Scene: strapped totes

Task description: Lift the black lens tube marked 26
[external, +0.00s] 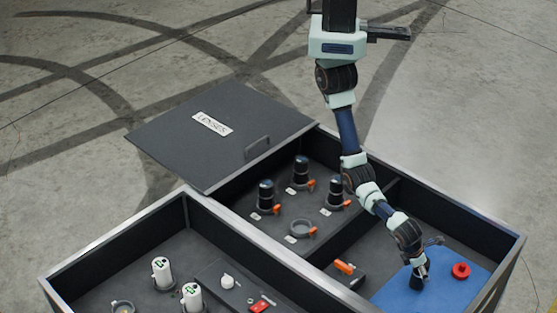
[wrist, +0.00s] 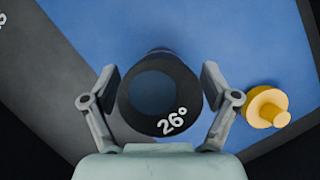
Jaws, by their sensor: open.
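The black lens tube (wrist: 158,123) marked 26° shows in the wrist view, its open end facing the camera. It stands on a blue mat (wrist: 225,50). My gripper (wrist: 158,78) is open, with one finger on each side of the tube and a small gap showing on both sides. In the external view my gripper (external: 418,272) is low over the blue mat (external: 440,292) in the right compartment. The dark tube (external: 417,284) is at its tip and partly hidden by it.
Several black tubes (external: 266,195) stand in the back compartment. Compartment walls (external: 510,258) surround the mat. An orange-and-black item (external: 345,268) lies to the left.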

